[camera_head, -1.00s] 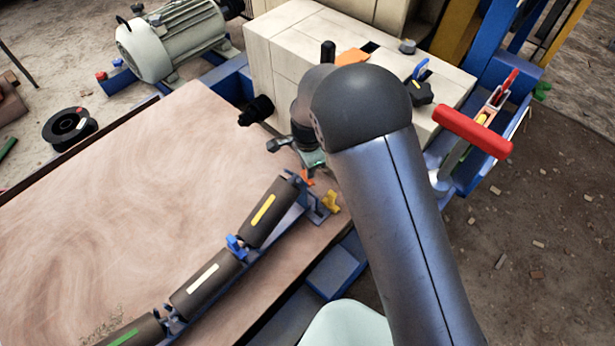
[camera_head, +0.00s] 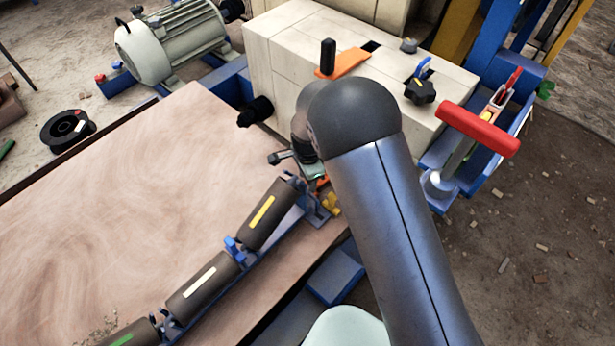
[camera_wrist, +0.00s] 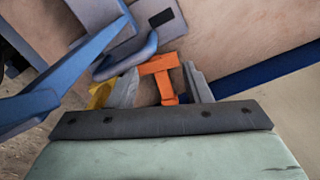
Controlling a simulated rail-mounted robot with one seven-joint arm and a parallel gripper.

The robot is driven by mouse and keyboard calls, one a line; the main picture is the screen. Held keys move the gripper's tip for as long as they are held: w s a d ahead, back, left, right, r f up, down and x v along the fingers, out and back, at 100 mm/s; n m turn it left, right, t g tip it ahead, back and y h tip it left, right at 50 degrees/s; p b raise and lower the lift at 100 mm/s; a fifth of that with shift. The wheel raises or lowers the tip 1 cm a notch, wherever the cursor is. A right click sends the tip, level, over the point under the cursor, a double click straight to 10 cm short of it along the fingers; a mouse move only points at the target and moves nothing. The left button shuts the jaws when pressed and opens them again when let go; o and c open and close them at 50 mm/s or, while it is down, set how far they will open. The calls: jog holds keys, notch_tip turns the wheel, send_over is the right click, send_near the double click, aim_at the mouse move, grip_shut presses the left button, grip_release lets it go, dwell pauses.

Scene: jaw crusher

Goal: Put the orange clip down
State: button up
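The orange clip (camera_wrist: 159,72) is T-shaped and lies between my two gripper fingers in the wrist view. My gripper (camera_wrist: 160,88) looks open, with a gap visible on both sides of the clip's stem. In the head view my gripper (camera_head: 302,170) is low over the board's right corner, beside the end of the roller row. Only a small part of the orange clip (camera_head: 322,183) shows there, the rest hidden by my gripper and arm. Whether the clip rests fully on the surface, I cannot tell.
A yellow clip (camera_head: 332,204) sits close beside, by the roller frame's blue end bracket (camera_head: 312,212). Several dark rollers (camera_head: 266,214) run to the lower left. The crusher block (camera_head: 285,55) stands behind, with a red T-handle (camera_head: 478,129) at right. The wooden board (camera_head: 120,190) is clear leftward.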

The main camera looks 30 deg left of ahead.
jog(key=shift+r, duration=0.1)
notch_tip(320, 180, up, 12)
jog(key=p, duration=0.4)
dwell(0.5)
